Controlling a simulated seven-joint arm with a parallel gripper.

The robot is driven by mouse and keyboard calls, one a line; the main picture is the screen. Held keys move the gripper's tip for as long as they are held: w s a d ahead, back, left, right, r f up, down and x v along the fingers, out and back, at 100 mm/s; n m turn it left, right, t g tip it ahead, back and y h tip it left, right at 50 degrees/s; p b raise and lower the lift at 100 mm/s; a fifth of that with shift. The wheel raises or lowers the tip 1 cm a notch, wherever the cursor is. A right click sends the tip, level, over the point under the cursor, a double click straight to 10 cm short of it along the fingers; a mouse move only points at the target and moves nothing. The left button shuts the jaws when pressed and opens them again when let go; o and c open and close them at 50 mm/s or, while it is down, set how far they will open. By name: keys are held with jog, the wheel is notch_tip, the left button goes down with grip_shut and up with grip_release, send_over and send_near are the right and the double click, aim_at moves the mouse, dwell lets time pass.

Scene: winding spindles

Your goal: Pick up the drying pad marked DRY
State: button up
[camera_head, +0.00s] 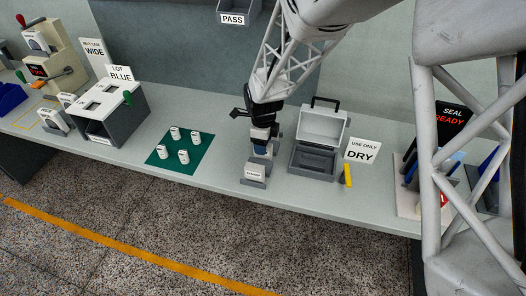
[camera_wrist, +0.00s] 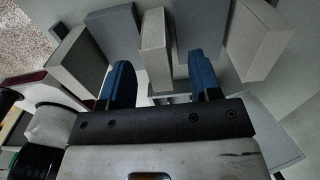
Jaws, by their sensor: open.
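My gripper (camera_head: 262,148) is low over the bench, just behind and above a small grey holder (camera_head: 254,172) with a white label too small to read. In the wrist view its two blue fingers (camera_wrist: 162,80) are apart. A pale upright slab (camera_wrist: 154,45) stands in line with the gap between them; I cannot tell whether the fingers reach around it. Grey slabs (camera_wrist: 113,33) stand on either side of it. No DRY marking shows on any slab, so I cannot tell which one is the pad. DRY is readable on a white sign (camera_head: 362,151).
An open grey case (camera_head: 318,140) stands close to the right of my gripper, with a yellow piece (camera_head: 347,175) beyond it. A green mat (camera_head: 181,153) with several white spindles lies to the left. The bench front edge is near the holder.

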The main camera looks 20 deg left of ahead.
jog(key=shift+f, duration=1.6)
jog(key=shift+c, duration=0.3)
jog(key=c, duration=0.9)
jog(key=shift+r, duration=0.2)
jog(key=shift+c, duration=0.2)
notch_tip(320, 180, up, 10)
jog(key=shift+f, duration=0.15)
